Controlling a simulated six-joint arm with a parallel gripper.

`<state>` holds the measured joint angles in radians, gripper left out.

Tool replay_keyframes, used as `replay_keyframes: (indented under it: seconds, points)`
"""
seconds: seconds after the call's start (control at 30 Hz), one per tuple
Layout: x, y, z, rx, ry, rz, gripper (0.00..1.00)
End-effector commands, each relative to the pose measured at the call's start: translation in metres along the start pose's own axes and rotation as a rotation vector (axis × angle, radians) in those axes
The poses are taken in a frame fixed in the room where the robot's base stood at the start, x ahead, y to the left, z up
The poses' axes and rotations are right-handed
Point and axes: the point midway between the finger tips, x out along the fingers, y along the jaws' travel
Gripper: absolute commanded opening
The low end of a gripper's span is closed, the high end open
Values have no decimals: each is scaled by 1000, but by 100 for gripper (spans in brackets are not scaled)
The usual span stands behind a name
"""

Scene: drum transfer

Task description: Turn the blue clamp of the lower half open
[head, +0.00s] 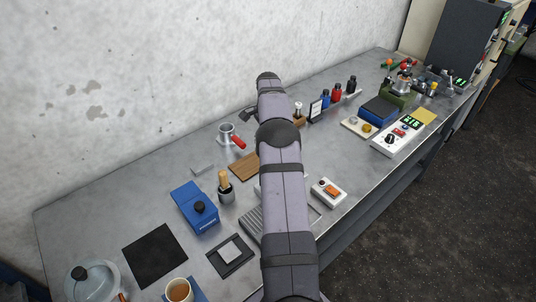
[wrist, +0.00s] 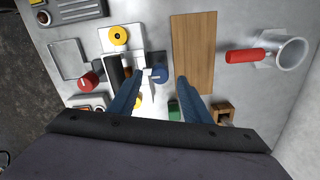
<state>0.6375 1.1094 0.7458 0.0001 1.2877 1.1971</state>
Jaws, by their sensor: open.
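In the wrist view a blue clamp (wrist: 159,75) with a round knob sits at the right side of a pale metal fixture (wrist: 107,43). My gripper (wrist: 160,78) is open, with one blue finger to the left of the clamp and one to its right. The clamp appears between the fingertips; I cannot tell the height gap or any contact. A yellow round knob (wrist: 118,36) is on the fixture's top part, and a red knob (wrist: 88,80) is at its left. My fingers hide part of the fixture. In the head view my arm hides this spot.
A wooden board (wrist: 193,50) lies close to the right finger. A steel cup with a red handle (wrist: 245,55) is farther right. In the head view a blue box (head: 195,207) and a white switch box (head: 328,192) flank my arm.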

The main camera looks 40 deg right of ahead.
Motion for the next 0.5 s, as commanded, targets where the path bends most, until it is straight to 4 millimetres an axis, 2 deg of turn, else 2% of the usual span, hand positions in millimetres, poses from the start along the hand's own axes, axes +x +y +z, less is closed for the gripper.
replay_keyframes:
  seconds: [0.23,0.5]
  points:
    - [27,0,0,-1,-1,2,44]
    - [40,0,0,-1,0,0,44]
